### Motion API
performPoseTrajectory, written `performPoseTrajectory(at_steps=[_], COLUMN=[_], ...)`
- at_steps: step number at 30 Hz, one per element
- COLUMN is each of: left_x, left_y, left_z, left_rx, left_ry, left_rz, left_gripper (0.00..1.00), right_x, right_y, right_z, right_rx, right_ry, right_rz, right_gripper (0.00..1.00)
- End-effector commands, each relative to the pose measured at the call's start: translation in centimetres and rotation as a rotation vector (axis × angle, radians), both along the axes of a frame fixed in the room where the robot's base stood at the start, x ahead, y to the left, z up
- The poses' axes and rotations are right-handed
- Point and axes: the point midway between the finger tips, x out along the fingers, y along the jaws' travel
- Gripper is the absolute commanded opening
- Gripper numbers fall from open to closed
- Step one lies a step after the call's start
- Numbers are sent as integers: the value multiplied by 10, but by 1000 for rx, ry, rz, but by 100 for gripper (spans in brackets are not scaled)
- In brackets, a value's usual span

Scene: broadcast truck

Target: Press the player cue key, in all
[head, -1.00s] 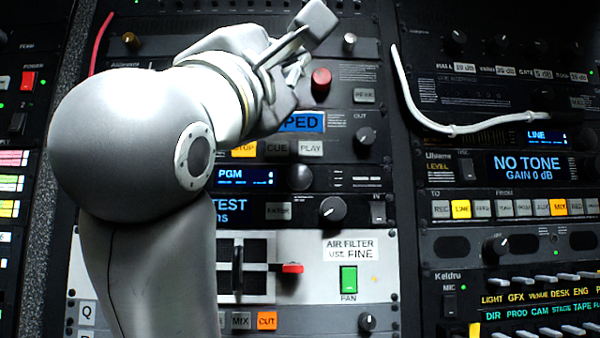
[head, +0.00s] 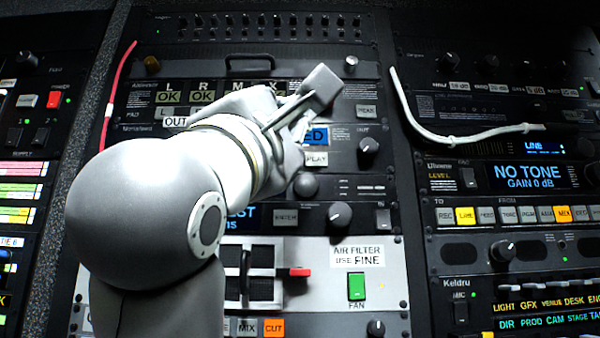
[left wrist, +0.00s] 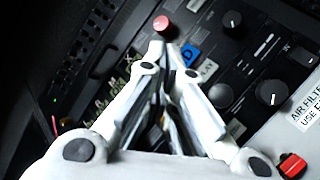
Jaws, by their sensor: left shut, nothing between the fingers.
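The cue key is hidden behind my left gripper and wrist in the head view. My right gripper is not in view.
A red knob (left wrist: 163,27) is just beyond the fingertips in the wrist view. Round dark knobs (head: 368,152) stick out right of the player. A white cable (head: 440,137) hangs at right. Below are a red lever (head: 299,272) and green FAN switch (head: 356,286).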

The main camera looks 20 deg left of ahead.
Motion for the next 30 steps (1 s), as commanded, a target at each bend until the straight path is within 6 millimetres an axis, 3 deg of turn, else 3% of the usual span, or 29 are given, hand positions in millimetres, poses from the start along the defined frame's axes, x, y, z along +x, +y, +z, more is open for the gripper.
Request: performPoseTrajectory(at_steps=[5,19,30], left_x=[10,70,85], left_y=[3,19,24], left_z=[1,0,0], left_rx=[0,-1,0], left_ry=[2,5,1], left_rz=[3,-1,0], left_gripper=[0,0,0], right_x=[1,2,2], right_y=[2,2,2], right_z=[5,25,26], right_rx=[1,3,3], right_ry=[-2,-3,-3], right_rz=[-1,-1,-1], right_gripper=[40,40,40])
